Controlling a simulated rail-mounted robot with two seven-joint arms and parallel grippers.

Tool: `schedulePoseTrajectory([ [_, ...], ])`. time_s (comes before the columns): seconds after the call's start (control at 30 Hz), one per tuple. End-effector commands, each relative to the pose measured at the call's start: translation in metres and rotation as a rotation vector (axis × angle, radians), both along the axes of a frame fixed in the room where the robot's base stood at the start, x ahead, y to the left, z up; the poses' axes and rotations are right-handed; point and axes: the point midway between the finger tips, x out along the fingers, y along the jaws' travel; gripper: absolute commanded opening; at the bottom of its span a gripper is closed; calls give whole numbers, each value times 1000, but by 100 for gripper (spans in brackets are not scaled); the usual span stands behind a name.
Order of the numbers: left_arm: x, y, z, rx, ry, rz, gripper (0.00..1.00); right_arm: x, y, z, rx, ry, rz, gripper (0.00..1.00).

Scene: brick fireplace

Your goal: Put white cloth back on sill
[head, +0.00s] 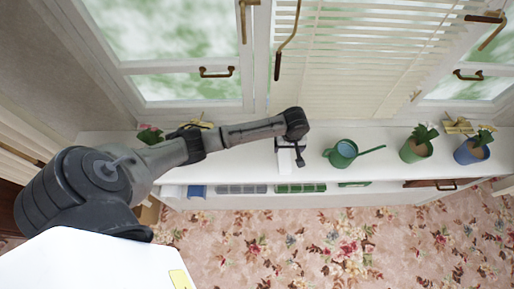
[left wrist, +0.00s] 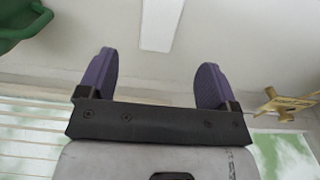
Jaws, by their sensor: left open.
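A narrow white strip, which looks like the white cloth (head: 286,161), lies on the white window sill (head: 232,165) below my left gripper in the head view. In the left wrist view the strip (left wrist: 160,24) is brighter than the sill, lies beyond the fingertips and runs out of the top of the picture. My left gripper (left wrist: 154,70) is open, with two purple finger pads spread apart and nothing between them. In the head view my left gripper (head: 291,152) hangs over the sill, partly hidden by its own wrist. My right gripper is in neither view.
A green watering can (head: 341,154) stands on the sill just right of my gripper. Potted plants (head: 415,149) stand further right, and a pink-flowered plant (head: 150,135) is behind my arm. Books (head: 300,188) sit on a shelf below. Windows with blinds (head: 370,60) rise behind.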

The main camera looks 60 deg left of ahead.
Motion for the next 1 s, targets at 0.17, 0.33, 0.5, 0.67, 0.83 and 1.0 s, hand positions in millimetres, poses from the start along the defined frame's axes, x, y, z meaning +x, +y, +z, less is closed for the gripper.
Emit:
schedulePoseTrajectory([
  [0.17,-16,-16,-8,-14,-10,-89,84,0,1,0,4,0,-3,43],
  [0.33,-75,-65,-22,-52,-76,-398,84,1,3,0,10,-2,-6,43],
  [0.5,-148,-99,-13,-47,-188,-725,84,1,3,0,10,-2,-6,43],
  [0.67,-205,-103,10,15,-264,-939,84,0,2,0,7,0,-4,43],
  [0.83,-247,-94,35,101,-289,-1079,84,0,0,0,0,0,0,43],
  [1.0,-267,-86,49,155,-287,-1149,84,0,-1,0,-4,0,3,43],
])
